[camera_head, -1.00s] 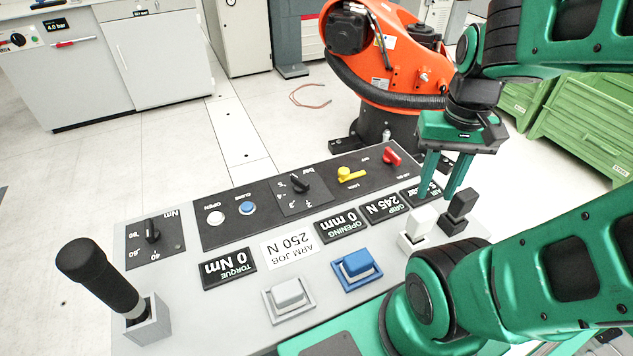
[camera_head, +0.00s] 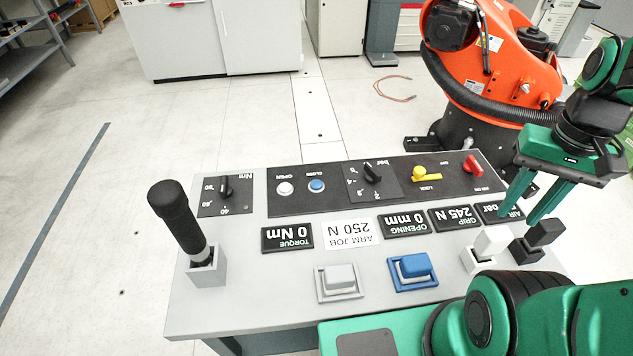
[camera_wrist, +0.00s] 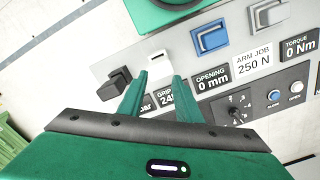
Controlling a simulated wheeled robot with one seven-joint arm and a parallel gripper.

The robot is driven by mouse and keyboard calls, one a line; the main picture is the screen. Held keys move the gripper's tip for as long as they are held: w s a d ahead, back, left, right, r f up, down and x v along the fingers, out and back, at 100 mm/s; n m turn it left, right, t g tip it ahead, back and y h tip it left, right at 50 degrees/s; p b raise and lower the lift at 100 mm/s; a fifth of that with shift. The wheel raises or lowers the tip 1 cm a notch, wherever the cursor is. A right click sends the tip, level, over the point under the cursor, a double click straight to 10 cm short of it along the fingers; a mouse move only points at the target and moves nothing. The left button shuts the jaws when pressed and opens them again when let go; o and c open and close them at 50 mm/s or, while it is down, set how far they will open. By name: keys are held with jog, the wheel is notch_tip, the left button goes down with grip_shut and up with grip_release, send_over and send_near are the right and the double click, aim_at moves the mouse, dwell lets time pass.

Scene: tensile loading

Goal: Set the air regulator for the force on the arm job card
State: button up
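The air regulator is a black knob (camera_head: 373,173) on a dial marked "bar" at the back of the grey panel; it also shows in the wrist view (camera_wrist: 237,115). The arm job card (camera_head: 348,234) is white and reads 250 N. The grip display (camera_head: 456,217) reads 245 N. The air display (camera_head: 489,210) is partly hidden by my fingers, so its value is unreadable. My gripper (camera_head: 518,218) is above the panel's right end, right of the knob. Its fingers are apart and empty, as the wrist view (camera_wrist: 160,80) shows.
Near the knob are a yellow lock lever (camera_head: 425,174), a red air switch (camera_head: 472,165) and white and blue buttons (camera_head: 316,185). A tall black lever (camera_head: 178,220) rises at the left. White (camera_head: 490,242) and black (camera_head: 543,234) rockers stand below my gripper. An orange robot (camera_head: 490,70) stands behind.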

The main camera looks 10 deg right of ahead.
grip_shut()
dwell(1.8)
